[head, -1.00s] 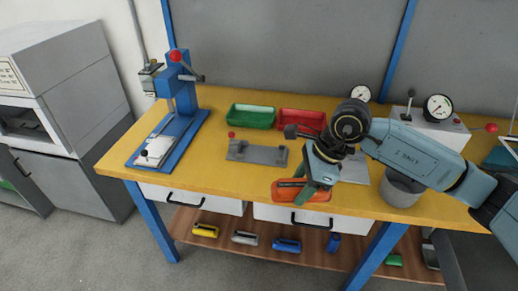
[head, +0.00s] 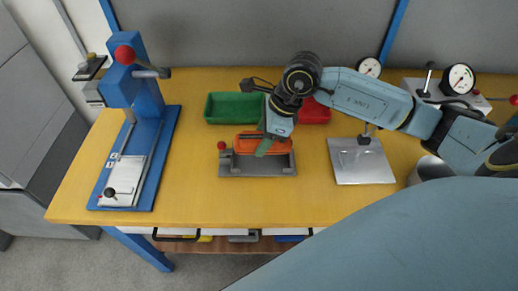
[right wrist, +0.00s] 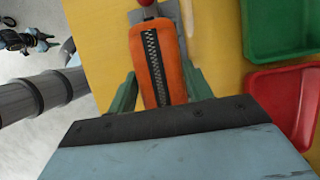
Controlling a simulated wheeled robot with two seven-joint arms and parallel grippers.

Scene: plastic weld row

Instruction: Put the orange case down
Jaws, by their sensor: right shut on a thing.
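The orange case (head: 246,146) is at the grey fixture (head: 228,169) with the red knob, in the middle of the yellow bench. My right gripper (head: 265,146) is shut on the case, coming down from above. In the right wrist view the case (right wrist: 158,60) shows a dark zipper strip along its top, with a green finger on each side. Grey parts of the fixture show beyond it. I cannot tell whether the case rests on the fixture or hangs just above it. My left gripper is not in view.
A green tray (head: 225,121) and a red tray (head: 318,120) stand behind the fixture. A blue press with a red ball (head: 124,55) is at left. A metal plate stand (head: 352,180) and dial gauges (head: 458,78) are at right. The bench left of the fixture is clear.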

